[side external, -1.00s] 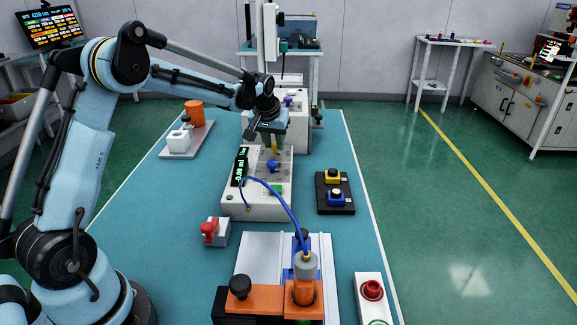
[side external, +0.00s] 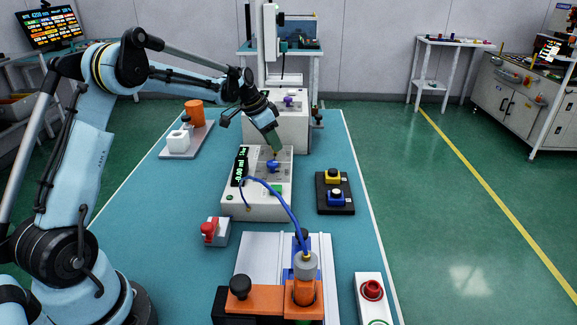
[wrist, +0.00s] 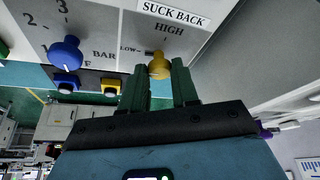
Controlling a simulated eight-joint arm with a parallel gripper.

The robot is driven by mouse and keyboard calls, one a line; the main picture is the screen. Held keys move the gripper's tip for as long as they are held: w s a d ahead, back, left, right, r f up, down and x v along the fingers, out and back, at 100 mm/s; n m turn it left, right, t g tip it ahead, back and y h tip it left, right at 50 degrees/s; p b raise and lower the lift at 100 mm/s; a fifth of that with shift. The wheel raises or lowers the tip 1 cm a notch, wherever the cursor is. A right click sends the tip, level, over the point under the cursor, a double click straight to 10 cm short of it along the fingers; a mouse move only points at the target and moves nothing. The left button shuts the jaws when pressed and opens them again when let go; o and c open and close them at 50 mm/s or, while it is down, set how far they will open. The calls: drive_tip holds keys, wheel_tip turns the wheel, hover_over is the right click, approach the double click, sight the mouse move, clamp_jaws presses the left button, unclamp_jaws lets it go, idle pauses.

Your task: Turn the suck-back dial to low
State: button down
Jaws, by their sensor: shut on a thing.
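The yellow suck-back dial (wrist: 158,66) is on a pale panel in the wrist view, below the SUCK BACK label. HIGH is printed above it and LOW to its left; its pointer is hard to make out. The green fingers of my gripper (wrist: 158,74) are shut on the dial, one on each side. In the side view, my gripper (side external: 276,150) leans down onto the back of the white controller box (side external: 255,207), and its fingers mostly hide the dial there.
A blue dial (wrist: 66,54) marked BAR sits beside it on the panel; it also shows in the side view (side external: 272,167). A blue hose (side external: 283,200) runs from the box to an orange fixture (side external: 304,292). A two-button box (side external: 335,193) stands to the right.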

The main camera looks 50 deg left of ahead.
drive_tip(key=shift+m, duration=0.6)
drive_tip(key=c, duration=0.9)
unclamp_jaws()
drive_tip(key=shift+o, duration=0.2)
drive_tip(key=v, duration=1.2)
drive_tip(key=shift+a, duration=0.25)
drive_tip(key=shift+w+r, duration=0.1)
